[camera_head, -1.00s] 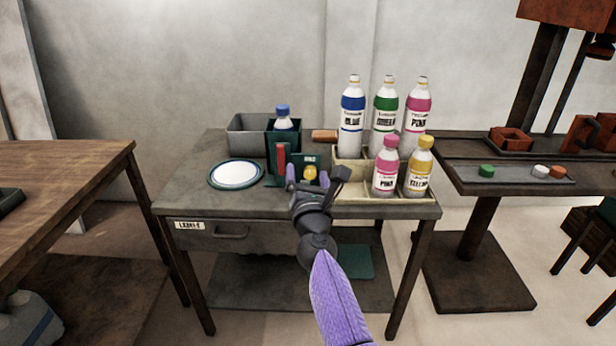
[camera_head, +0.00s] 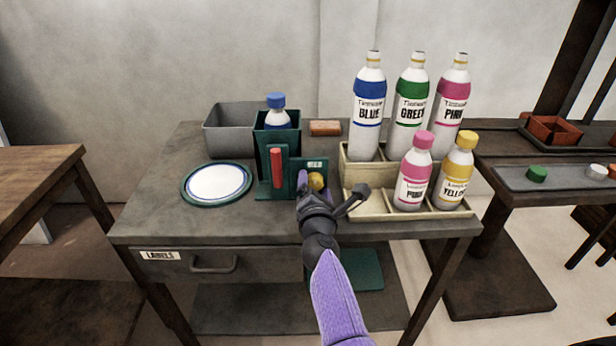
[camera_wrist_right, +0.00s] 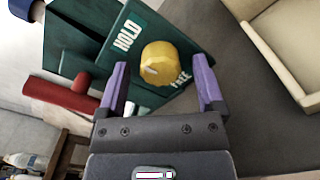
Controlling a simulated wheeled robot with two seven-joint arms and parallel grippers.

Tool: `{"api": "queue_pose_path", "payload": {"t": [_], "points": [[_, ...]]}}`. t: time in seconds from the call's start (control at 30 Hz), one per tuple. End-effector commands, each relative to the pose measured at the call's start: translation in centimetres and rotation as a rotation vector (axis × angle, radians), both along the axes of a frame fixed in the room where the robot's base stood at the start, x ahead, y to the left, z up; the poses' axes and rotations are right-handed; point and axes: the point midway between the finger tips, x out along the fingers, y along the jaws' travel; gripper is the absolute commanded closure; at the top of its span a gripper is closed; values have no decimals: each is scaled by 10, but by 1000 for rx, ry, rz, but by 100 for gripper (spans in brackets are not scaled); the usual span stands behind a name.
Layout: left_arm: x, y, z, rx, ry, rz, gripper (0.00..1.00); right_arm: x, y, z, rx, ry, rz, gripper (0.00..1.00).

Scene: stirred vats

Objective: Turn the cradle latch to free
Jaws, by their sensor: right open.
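The cradle (camera_head: 264,150) is dark green, stands on the table and holds a bottle with a blue cap (camera_head: 276,103). On its front plate is a round yellow latch knob (camera_head: 316,181), clear in the right wrist view (camera_wrist_right: 160,62) between the words HOLD and FREE. A white mark shows on the knob; which word it points at I cannot tell. A red handle (camera_head: 276,167) stands beside the plate. My right gripper (camera_wrist_right: 160,82) is open, its purple fingers on either side of the knob, apparently just short of it. In the head view it partly hides the plate. My left gripper is not in view.
A cream rack (camera_head: 440,212) with pink and yellow bottles stands close to the right of my right gripper. Taller bottles are behind. A white round plate (camera_head: 217,182) lies left, a grey bin (camera_head: 228,132) behind it, a brown block (camera_head: 325,128) at the back.

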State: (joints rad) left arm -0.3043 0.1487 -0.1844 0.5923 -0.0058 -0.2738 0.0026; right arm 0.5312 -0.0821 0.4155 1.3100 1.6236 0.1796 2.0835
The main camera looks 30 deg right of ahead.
Motion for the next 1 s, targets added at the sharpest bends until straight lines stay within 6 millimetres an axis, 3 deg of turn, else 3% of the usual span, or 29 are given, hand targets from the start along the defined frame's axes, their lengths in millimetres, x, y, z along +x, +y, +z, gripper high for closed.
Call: {"api": "queue_pose_path", "payload": {"t": [0.17,0.2,0.6,1.0], "points": [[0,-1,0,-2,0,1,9,0,0,0,-1,1,0,14],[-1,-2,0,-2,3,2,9,0,0,0,-1,1,0,18],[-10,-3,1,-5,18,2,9,0,0,0,-1,1,0,100],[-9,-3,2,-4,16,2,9,0,0,0,-70,43,-1,100]]}}
